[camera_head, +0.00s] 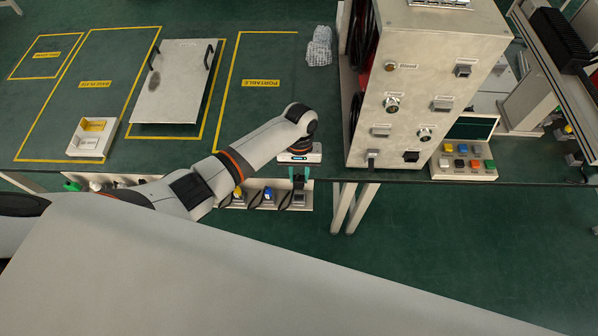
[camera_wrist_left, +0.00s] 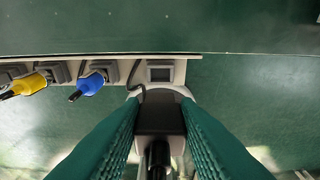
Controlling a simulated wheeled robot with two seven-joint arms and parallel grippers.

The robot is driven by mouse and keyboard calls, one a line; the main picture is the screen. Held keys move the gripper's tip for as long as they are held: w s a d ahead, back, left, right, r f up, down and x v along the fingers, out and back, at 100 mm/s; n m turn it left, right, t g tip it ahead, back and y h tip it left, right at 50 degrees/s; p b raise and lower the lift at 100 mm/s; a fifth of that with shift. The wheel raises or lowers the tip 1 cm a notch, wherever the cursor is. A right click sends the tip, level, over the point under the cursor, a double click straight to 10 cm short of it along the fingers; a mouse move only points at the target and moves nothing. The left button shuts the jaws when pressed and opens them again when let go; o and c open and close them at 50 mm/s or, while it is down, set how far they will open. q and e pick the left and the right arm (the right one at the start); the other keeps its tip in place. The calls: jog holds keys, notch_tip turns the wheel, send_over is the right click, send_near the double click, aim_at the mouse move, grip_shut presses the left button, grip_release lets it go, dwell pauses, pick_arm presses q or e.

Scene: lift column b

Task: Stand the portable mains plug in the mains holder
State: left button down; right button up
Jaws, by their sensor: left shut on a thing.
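My left gripper (camera_head: 299,176) is at the table's front edge, pointing down above the right end of the holder strip. In the left wrist view its teal fingers (camera_wrist_left: 160,122) are shut on a black plug (camera_wrist_left: 160,108), with a black cable at its lower end. The mains holder (camera_wrist_left: 160,73), a grey square socket on the strip's right end, looks empty there. The plug appears just short of it in the picture; I cannot tell whether they touch. The holder also shows in the head view (camera_head: 299,199), partly behind the plug. My right gripper is not in view.
On the same strip, a yellow plug (camera_wrist_left: 31,83) and a blue plug (camera_wrist_left: 90,84) sit left of the mains holder. A large metal cabinet (camera_head: 425,75) stands to the right on the table. A tilted panel (camera_head: 175,85) and small tray (camera_head: 92,137) are left.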

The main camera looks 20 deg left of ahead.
pick_arm(q)
jog(key=shift+b+x, duration=0.55)
jog(key=shift+x, duration=0.25)
jog(key=shift+w+f, duration=0.1)
jog(key=shift+f, duration=0.3)
jog(key=shift+f+b, duration=1.15)
jog(key=shift+f, duration=0.8)
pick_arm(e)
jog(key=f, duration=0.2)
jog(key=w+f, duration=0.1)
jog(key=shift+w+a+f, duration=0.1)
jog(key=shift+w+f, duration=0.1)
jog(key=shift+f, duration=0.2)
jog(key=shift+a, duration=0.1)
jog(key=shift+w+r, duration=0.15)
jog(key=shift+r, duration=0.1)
pick_arm(q)
jog(key=shift+p, duration=0.3)
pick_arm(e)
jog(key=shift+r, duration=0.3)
